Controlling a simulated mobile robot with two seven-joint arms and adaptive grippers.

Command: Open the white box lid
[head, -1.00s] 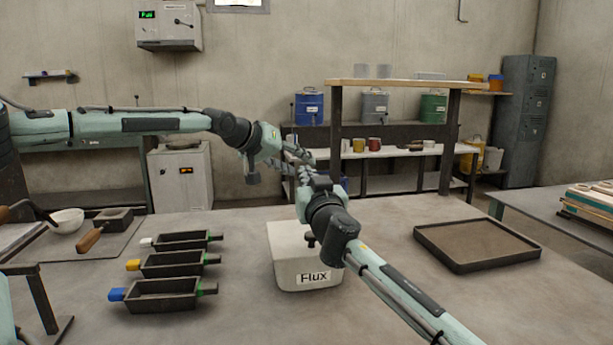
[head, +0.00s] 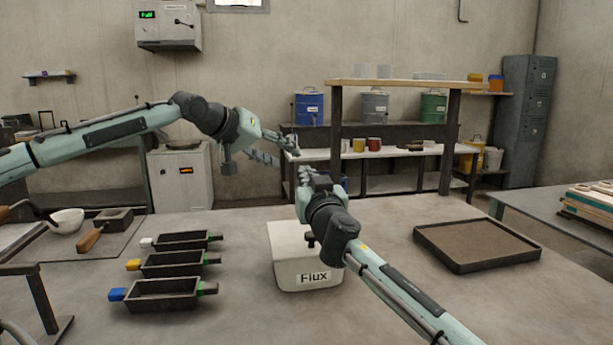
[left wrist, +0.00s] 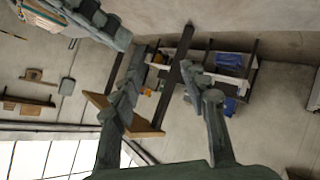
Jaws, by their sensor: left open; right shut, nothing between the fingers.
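The white box (head: 290,270) labelled "Flux" stands on the table in the middle of the head view. A dark knob (head: 311,239) shows at its top, and the lid appears to be on. My right arm crosses in front of the box and hides part of its top and right side. My right gripper (head: 305,173) is shut and empty, pointing away beyond the box. My left gripper (head: 280,151) is open and empty, raised behind and above the box, apart from it. Its spread fingers (left wrist: 165,88) show in the left wrist view, with no box between them.
Several dark ingot moulds (head: 165,293) with coloured ends lie left of the box. A dark-rimmed tray (head: 478,266) lies to the right. A white bowl (head: 67,220) and a wooden-handled tool (head: 92,236) sit at far left.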

